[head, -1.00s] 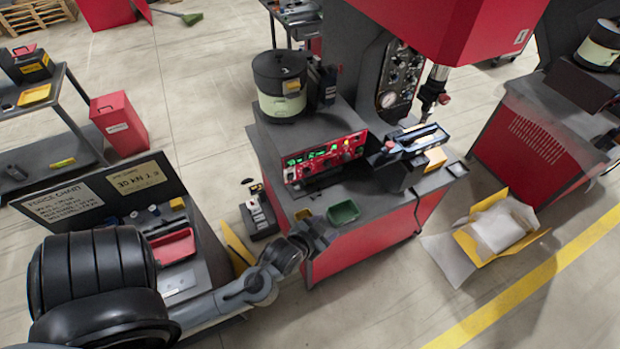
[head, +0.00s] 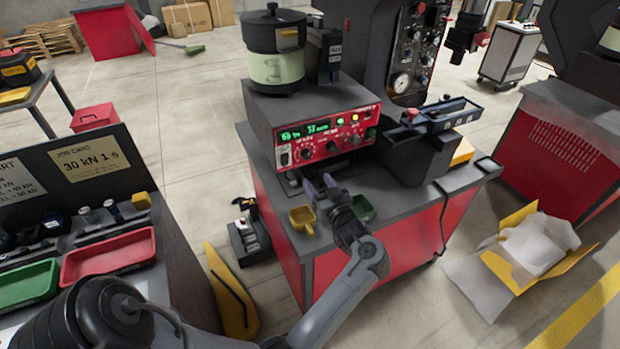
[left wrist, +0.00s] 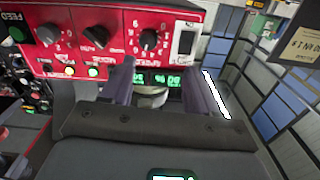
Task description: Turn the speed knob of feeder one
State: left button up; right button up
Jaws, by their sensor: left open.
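The red feeder control panel (head: 330,137) has green displays, a rocker switch and several black knobs. It sits below the bowl feeder (head: 276,55). The left knob (head: 306,153) with a numbered dial also shows in the left wrist view (left wrist: 149,40), where the panel appears upside down. A middle knob (left wrist: 95,38) and another knob (left wrist: 48,34) are beside it. I cannot read which one is labelled speed. My left gripper (head: 319,180) is open and empty, in front of and below the panel, apart from the knobs. My right gripper is not in view.
A yellow bin (head: 303,219) and a green bin (head: 363,207) stand on the bench near my left gripper. A dark device (head: 420,155) stands right of the panel. A side table with red (head: 108,256) and green trays (head: 28,283) is at left.

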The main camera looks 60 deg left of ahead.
aim_at(308, 155)
pick_arm(q)
jog(key=shift+n, duration=0.5)
jog(key=w+a+b, duration=0.1)
jog(key=a, duration=0.2)
jog(key=w+a+b, duration=0.1)
jog(key=a, duration=0.3)
jog(key=w+a+b, duration=0.1)
jog(key=a, duration=0.2)
jog(key=shift+a+r, duration=0.2)
jog(key=shift+r, duration=0.2)
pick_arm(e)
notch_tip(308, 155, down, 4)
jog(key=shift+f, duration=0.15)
